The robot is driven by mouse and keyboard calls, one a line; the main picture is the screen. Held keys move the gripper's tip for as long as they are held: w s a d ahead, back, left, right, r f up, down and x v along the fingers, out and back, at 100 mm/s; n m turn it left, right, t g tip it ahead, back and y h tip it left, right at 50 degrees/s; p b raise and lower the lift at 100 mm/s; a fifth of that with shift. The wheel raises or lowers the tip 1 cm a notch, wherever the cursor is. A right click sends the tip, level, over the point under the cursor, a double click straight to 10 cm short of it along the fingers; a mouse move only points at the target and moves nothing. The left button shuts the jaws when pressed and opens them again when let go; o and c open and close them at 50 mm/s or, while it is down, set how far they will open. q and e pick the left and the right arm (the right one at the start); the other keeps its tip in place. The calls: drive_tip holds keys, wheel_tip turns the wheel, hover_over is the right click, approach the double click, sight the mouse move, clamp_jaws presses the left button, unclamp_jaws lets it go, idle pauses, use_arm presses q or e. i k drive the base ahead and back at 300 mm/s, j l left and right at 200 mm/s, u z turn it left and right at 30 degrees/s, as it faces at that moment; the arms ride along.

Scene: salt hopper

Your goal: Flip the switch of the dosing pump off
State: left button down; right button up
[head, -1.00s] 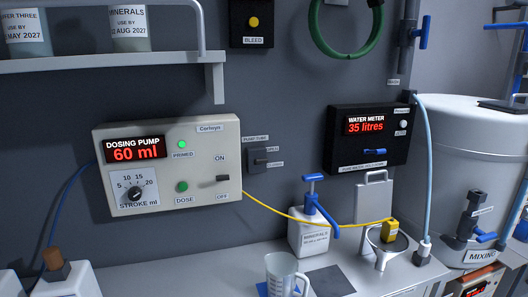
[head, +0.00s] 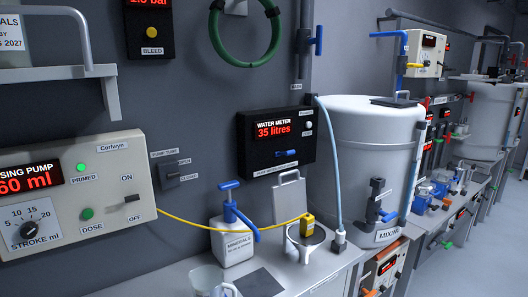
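The dosing pump (head: 105,205) is a pale box on the wall at the left of the head view, cut off by the left edge. Its red display reads 60 ml, with the first part of its name cut off. Its dark switch (head: 132,198) sits between the ON and OFF labels; I cannot tell for certain which way it is set. The green PRIMED light (head: 81,167) is lit, and a green DOSE button (head: 87,214) is below it. Neither of my grippers is in view.
The water meter (head: 275,139) reads 35 litres. A white minerals jug (head: 232,240) with a blue pump top stands on the bench. The yellow cable (head: 190,224) runs from the pump to a yellow sensor (head: 308,222). The MIXING tank (head: 365,150) stands at the right.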

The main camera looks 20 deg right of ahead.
sight(134, 197)
drive_tip(key=k+l+z, duration=0.3)
drive_tip(key=l, duration=0.4)
drive_tip(key=l+z, duration=0.35)
drive_tip(key=l, duration=0.4)
drive_tip(key=l+z, duration=0.3)
drive_tip(key=l, duration=0.5)
drive_tip(key=u, duration=1.95)
drive_tip(key=i+l, duration=0.1)
drive_tip(key=i, duration=0.4)
drive_tip(key=i+l, duration=0.15)
drive_tip(key=i, duration=0.35)
drive_tip(key=i+j+z, duration=0.2)
drive_tip(key=j, duration=0.15)
drive_tip(key=i+j+z, duration=0.2)
drive_tip(key=j, duration=0.15)
